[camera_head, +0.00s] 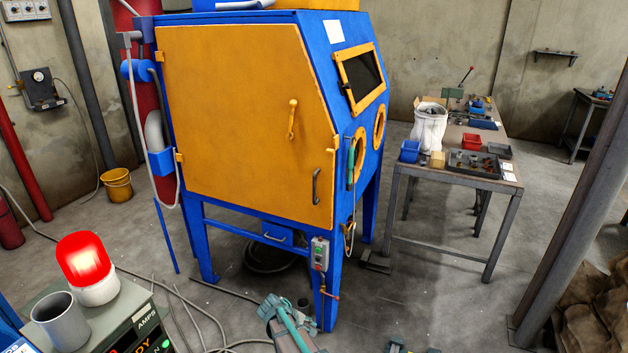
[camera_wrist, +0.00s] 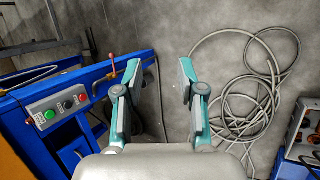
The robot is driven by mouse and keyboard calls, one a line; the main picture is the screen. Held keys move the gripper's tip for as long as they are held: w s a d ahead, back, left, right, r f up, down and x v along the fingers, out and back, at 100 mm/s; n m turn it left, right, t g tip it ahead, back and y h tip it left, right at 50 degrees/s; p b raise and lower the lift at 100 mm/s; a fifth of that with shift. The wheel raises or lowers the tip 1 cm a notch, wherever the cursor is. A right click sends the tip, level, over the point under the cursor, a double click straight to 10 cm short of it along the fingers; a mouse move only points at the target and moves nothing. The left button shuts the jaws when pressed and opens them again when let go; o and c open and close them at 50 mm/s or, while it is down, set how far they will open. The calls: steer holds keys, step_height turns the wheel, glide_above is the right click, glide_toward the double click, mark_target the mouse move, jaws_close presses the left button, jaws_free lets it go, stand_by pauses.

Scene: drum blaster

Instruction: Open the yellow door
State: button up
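The yellow door (camera_head: 240,120) is the large side panel of the blue blasting cabinet in the head view. It looks shut. A yellow latch lever (camera_head: 292,118) sits at its right middle, and a dark curved handle (camera_head: 316,186) is near its lower right edge. My gripper is at the bottom of the head view, low in front of the cabinet and apart from the door; its tips are not clear there. In the wrist view my gripper (camera_wrist: 160,85) has its teal fingers spread with nothing between them. The door's handle and lever do not show in the wrist view.
A button box (camera_head: 320,254) is mounted on the cabinet's front leg. A workbench (camera_head: 450,180) with bins stands to the right. A red beacon (camera_head: 86,262) and a grey cup (camera_head: 60,322) are at lower left. Coiled cable (camera_wrist: 240,100) lies on the floor.

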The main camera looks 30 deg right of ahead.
steer(key=w+d+r+n+t+h+p, duration=0.1)
steer(key=w+d+r+n+t+h, duration=0.2)
steer(key=w+r, duration=0.65)
steer(key=w+d+r+n+t+h+p, duration=0.1)
steer(key=w+d+r+n+h, duration=0.15)
steer(key=w+d+r, duration=0.5)
steer(key=n+t+h, duration=0.4)
steer(key=n, duration=0.8)
glide_toward(314, 183)
steer(key=p+x, duration=0.3)
steer(key=x, duration=0.7)
steer(key=shift+w+d, duration=0.2)
steer(key=shift+w, duration=0.1)
steer(key=shift+f, duration=0.1)
jaws_close()
